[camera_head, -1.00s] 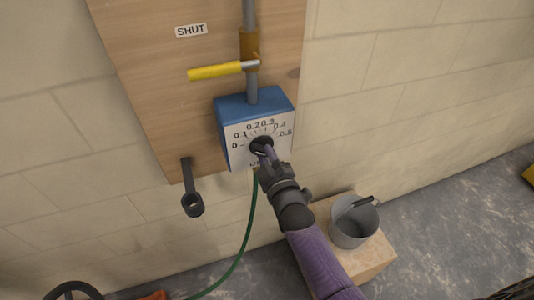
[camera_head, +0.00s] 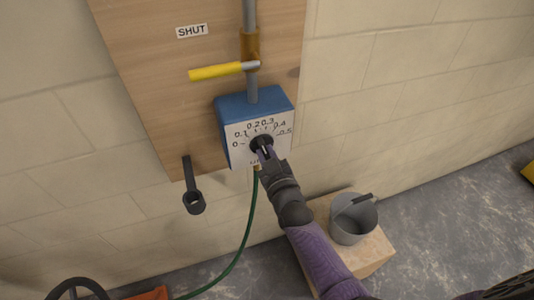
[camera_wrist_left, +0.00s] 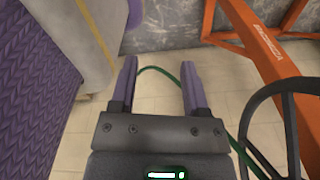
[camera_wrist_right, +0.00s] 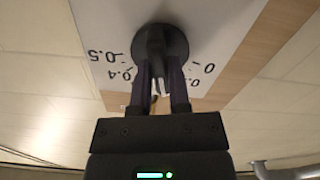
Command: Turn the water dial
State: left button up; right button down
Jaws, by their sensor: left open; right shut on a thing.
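The water dial is a black round knob (camera_head: 261,143) on the white, numbered face of a blue box (camera_head: 252,106) on the wall board. The face is marked from 0 to 0.5. My right gripper (camera_head: 265,153) is shut on the knob; in the right wrist view its fingers (camera_wrist_right: 160,82) reach to the black knob (camera_wrist_right: 160,48) and close on its grip. The knob's pointer is hidden by the gripper. My left gripper (camera_wrist_left: 158,85) is open and empty, showing only in the left wrist view.
A yellow-handled valve (camera_head: 216,72) sits on the pipe above the box, beside a SHUT label (camera_head: 192,31). A black hook (camera_head: 193,200) hangs at left. A green hose (camera_head: 245,235) drops from the box. A grey bucket (camera_head: 352,222) stands on a wooden block (camera_head: 372,255). An orange frame (camera_wrist_left: 265,45) is near my left gripper.

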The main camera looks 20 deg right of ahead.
pick_arm(q)
jog(key=shift+a, duration=0.4)
pick_arm(e)
jog(key=c, duration=0.6)
grip_release()
jog(key=shift+s, duration=0.35)
pick_arm(q)
jog(key=shift+w+d+r+p, duration=0.1)
jog(key=shift+d+r+p, duration=0.2)
jog(key=shift+r+p, duration=0.55)
pick_arm(e)
jog(key=s, duration=0.9)
jog(key=shift+s+d, duration=0.15)
